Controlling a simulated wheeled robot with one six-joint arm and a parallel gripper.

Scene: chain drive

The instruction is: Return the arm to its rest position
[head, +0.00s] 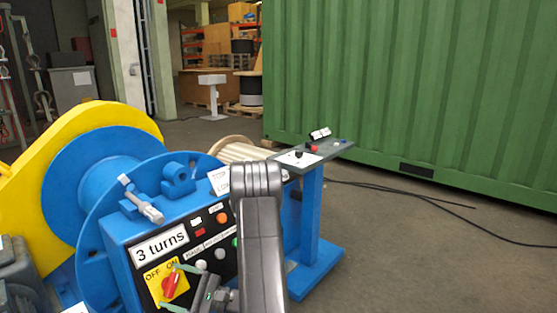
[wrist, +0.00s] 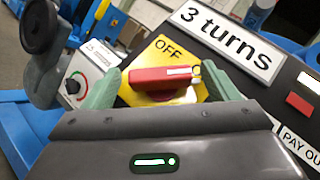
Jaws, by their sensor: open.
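My gripper (head: 180,287) is low in the head view, in front of the control panel of a blue machine. In the wrist view my gripper (wrist: 165,90) has its two green fingers spread apart, with nothing clamped between them. Between them in that view is a red switch handle (wrist: 160,77) on a yellow plate (wrist: 168,50) marked OFF. The red handle also shows in the head view (head: 169,286). I cannot tell how far the fingertips are from it. My dark arm link crosses the lower middle of the head view and hides part of the panel.
A blue drum (head: 95,180) with a yellow guard (head: 105,115) stands at left. A grey-topped blue stand (head: 312,215) is right of the panel. Open floor (head: 420,260) lies right, before a green container (head: 410,80).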

